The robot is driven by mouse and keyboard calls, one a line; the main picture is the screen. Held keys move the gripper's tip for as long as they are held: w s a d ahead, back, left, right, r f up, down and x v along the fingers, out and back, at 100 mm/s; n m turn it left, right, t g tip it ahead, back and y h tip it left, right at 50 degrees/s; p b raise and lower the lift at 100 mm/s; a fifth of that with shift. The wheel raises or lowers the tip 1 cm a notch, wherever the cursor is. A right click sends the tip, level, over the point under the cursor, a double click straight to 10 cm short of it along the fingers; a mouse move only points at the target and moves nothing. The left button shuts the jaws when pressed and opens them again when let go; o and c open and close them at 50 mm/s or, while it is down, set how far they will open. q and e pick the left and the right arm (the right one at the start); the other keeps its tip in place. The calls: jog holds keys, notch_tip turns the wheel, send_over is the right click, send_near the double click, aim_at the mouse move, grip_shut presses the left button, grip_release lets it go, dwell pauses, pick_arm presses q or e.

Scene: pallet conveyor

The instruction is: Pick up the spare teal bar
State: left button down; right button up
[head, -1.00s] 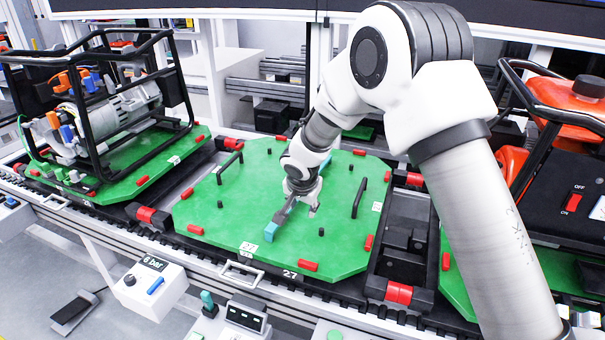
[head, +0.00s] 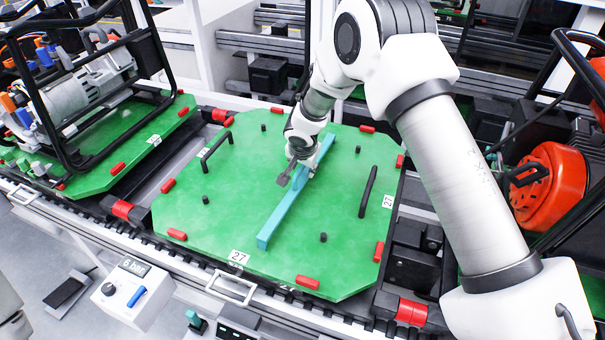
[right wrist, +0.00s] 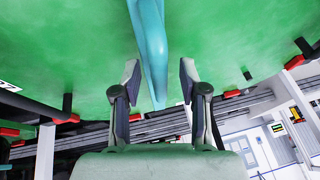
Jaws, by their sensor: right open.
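The teal bar (head: 281,220) is long and thin and lies diagonally across the middle of the green pallet (head: 225,220). My right gripper (head: 297,177) is over the bar's middle, with its fingers to either side. In the right wrist view, the bar (right wrist: 150,45) runs between the two separated fingers of my open right gripper (right wrist: 160,85). A gap shows between the bar and the right-hand finger. The gap on the other side is small, and I cannot tell whether that finger touches. My left gripper is not in view.
Black handles (head: 368,191) and short black pegs stand on the pallet, with red blocks (head: 308,282) along its edge. A black-framed machine (head: 85,95) is on the left pallet. An orange machine (head: 548,185) stands at right. A control box (head: 133,290) is in front.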

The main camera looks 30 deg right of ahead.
jog(key=shift+w+d+f, duration=0.15)
jog(key=shift+w+f, duration=0.05)
jog(key=shift+f, duration=0.1)
jog(key=shift+s+r, duration=0.15)
jog(key=shift+s, duration=0.05)
jog(key=shift+c, duration=0.6)
grip_shut()
jog(key=shift+r, duration=0.1)
jog(key=shift+w+r, duration=0.1)
jog(key=shift+r, duration=0.55)
notch_tip(320, 180, up, 2)
jog(key=shift+r+b, duration=0.1)
jog(key=shift+b, duration=0.2)
jog(key=s+r+b, duration=0.1)
jog(key=s+b, duration=0.9)
jog(key=s, duration=0.6)
jog(key=shift+a+r, duration=0.2)
jog(key=shift+a, duration=0.25)
